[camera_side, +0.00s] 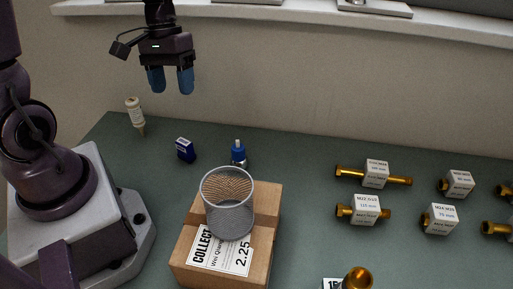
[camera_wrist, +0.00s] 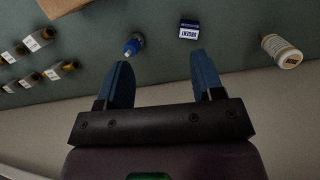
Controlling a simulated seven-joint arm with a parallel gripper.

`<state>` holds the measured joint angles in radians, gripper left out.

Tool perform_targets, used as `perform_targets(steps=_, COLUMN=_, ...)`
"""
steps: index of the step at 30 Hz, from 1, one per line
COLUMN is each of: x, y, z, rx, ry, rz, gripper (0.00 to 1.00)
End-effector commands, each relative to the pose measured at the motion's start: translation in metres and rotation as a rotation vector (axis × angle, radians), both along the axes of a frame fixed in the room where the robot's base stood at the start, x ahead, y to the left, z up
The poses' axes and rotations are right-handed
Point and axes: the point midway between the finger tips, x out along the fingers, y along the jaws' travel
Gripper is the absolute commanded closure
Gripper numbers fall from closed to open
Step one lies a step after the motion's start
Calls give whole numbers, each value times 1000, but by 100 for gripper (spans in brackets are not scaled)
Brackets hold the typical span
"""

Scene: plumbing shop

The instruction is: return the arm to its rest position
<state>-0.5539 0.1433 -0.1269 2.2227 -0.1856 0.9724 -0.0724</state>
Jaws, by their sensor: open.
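My gripper (camera_side: 171,80) hangs high above the far left part of the bench in the side view, its two blue fingers pointing down. The fingers are apart with nothing between them. In the wrist view my gripper (camera_wrist: 158,80) also shows open and empty, with the bench surface beyond it. It touches nothing. My arm's lower links and base stand at the left of the side view.
The green bench (camera_side: 300,215) holds a cardboard box (camera_side: 263,222) with a mesh cup (camera_side: 228,203) on top, a blue-capped item (camera_side: 238,153), a dark blue box (camera_side: 185,150), a bottle (camera_side: 135,115) and several labelled brass fittings (camera_side: 375,174). A wall shelf (camera_side: 290,14) runs behind.

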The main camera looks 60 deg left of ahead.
Motion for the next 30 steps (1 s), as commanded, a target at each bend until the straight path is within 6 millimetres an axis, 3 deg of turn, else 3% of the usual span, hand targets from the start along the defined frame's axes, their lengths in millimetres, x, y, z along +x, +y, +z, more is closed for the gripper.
perform_targets(steps=3, x=-11, y=-16, z=33, rx=121, ry=-116, rz=-150, gripper=39)
perform_targets(steps=9, x=-33, y=-42, z=76, rx=276, ry=-321, rz=-360, gripper=39)
perform_targets(steps=18, x=-58, y=-77, z=120, rx=349, ry=-596, rz=-521, gripper=39)
perform_targets(steps=30, x=-58, y=-80, z=124, rx=350, ry=-618, rz=-532, gripper=39)
